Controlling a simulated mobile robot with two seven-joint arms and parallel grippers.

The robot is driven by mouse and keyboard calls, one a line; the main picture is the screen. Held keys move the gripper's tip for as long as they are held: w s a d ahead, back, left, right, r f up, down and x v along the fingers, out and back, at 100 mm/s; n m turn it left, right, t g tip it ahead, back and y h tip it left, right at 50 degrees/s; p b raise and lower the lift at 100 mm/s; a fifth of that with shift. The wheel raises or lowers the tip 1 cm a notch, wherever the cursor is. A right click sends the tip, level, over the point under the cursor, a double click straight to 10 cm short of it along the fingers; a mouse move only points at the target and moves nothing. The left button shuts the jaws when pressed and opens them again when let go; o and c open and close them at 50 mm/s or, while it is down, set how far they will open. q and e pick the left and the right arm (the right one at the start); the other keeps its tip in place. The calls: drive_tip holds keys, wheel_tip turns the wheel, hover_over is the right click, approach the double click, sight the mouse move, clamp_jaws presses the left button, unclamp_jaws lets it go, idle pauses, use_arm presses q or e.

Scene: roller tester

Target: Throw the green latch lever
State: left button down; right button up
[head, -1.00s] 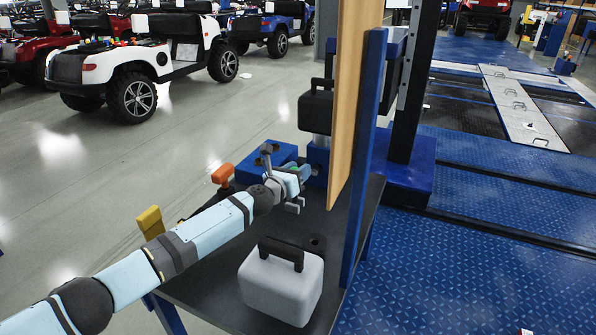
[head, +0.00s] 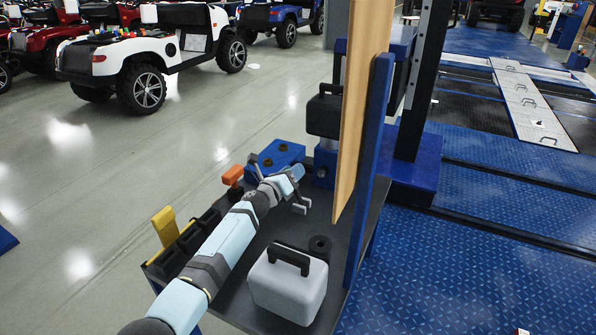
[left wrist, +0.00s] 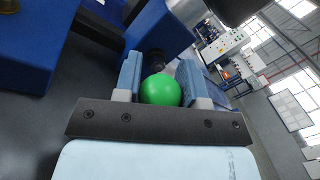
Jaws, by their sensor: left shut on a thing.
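The green latch lever shows as a round green knob (left wrist: 160,90) in the left wrist view. My left gripper (left wrist: 161,78) is shut on it, with one blue finger pad on each side. A dark shaft shows behind the knob. In the head view my left gripper (head: 298,176) is at the far part of the dark bench, just in front of a blue block (head: 284,150). The knob is hidden there by the gripper. My right gripper is not in view.
A grey case (head: 288,290) with a black handle stands on the bench (head: 245,305) right of my arm. Orange (head: 232,175) and yellow (head: 164,226) handles stand left of it. An upright wooden panel (head: 362,100) borders the right side.

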use_arm(q)
drive_tip(key=shift+w+a+f+n, duration=0.2)
drive_tip(key=shift+a+f+n, duration=0.15)
drive_tip(key=shift+a+n, duration=0.3)
drive_tip(key=shift+w+a+f+n, duration=0.2)
drive_tip(key=shift+a+f+n, duration=0.15)
drive_tip(key=shift+n, duration=0.4)
drive_tip(key=c, duration=0.7)
unclamp_jaws()
drive_tip(key=shift+r, duration=0.1)
drive_tip(key=shift+a, duration=0.1)
